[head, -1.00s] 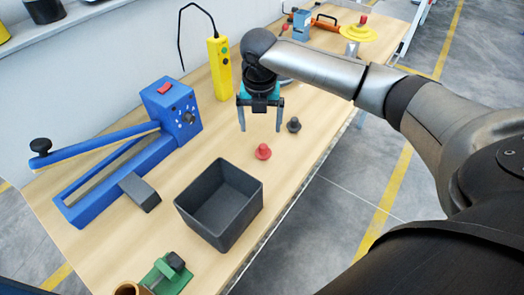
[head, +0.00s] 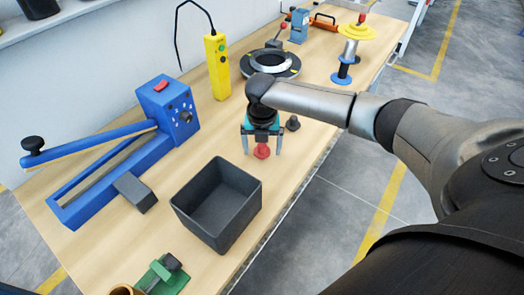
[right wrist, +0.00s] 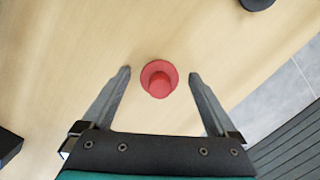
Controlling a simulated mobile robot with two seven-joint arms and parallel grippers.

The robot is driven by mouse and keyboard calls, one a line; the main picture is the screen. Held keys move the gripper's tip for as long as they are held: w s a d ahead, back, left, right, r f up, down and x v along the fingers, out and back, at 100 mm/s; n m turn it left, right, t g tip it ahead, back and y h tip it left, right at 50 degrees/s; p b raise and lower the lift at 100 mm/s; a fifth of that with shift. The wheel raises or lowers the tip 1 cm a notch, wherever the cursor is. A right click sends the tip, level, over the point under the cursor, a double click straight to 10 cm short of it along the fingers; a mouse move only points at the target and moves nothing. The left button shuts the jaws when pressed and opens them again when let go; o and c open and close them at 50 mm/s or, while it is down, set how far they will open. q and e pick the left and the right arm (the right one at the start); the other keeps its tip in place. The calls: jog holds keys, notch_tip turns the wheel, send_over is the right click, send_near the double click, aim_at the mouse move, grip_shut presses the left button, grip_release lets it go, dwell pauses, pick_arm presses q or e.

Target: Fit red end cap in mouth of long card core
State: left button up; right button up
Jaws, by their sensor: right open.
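The red end cap (head: 262,151) stands on the wooden table, knob up. My right gripper (head: 262,152) is open around it in the head view, one finger on each side. In the right wrist view the red cap (right wrist: 159,79) lies between the fingertips (right wrist: 160,75), with a gap on both sides. Only the brown rim of what looks like the card core (head: 122,290) shows at the bottom edge of the head view, near a green clamp (head: 165,274); the rest is cut off. My left gripper is not in view.
A dark open bin (head: 216,204) stands in front of the cap. A dark grey cap (head: 293,123) stands close to the right gripper. A blue lever machine (head: 130,150) and a yellow control box (head: 217,66) are at the left and back.

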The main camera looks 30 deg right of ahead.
jog(key=shift+c, duration=0.2)
jog(key=c, duration=1.4)
jog(key=shift+o, duration=0.2)
jog(key=shift+r, duration=0.1)
